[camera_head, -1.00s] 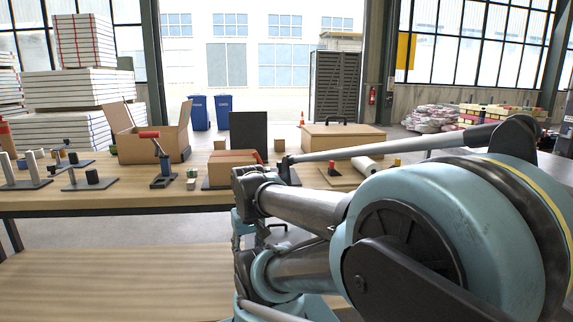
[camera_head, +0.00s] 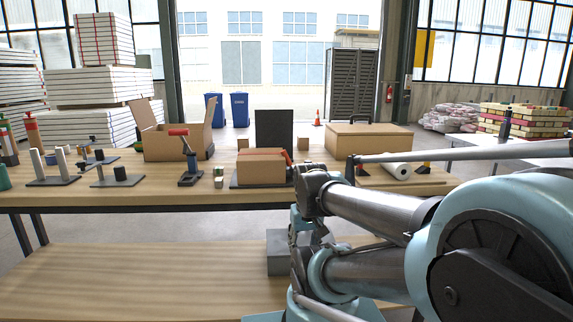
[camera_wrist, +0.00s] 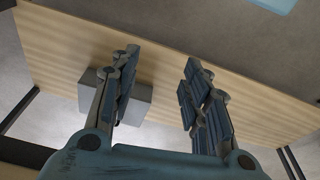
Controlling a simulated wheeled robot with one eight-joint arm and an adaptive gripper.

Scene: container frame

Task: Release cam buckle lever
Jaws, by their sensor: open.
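A brown carton (camera_head: 262,170) sits on a dark plate on the far workbench. No cam buckle shows clearly in either view.
A grey block (camera_head: 279,255) sits on the near wooden bench (camera_head: 130,285); the wrist view shows it too (camera_wrist: 140,100), partly behind the left finger. An open box (camera_head: 172,142), a closed box (camera_head: 366,145) and post fixtures (camera_head: 52,168) stand on the far bench. The near bench's left side is clear.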

